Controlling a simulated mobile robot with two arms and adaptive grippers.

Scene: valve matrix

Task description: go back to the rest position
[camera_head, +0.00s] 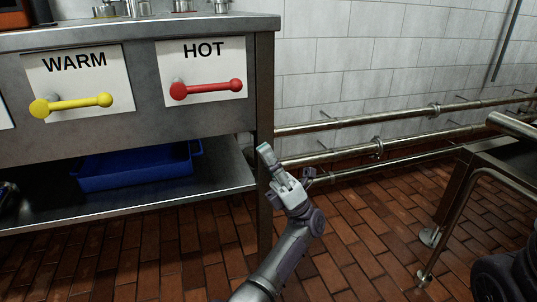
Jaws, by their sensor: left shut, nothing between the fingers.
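My left gripper (266,156) is shut and empty. It points up and away in front of the right leg of the steel counter, below and to the right of the HOT panel. It appears apart from both handles. The red handle (206,88) on the HOT panel (203,70) lies nearly level. The yellow handle (72,104) on the WARM panel (80,80) also lies nearly level, with its right end slightly higher. My right gripper does not show.
A blue tray (135,180) sits on the lower shelf (215,182) of the steel counter (140,133). Metal pipes (410,133) run along the tiled wall. Another metal table (505,152) stands at the right. The brick floor (365,235) between is clear.

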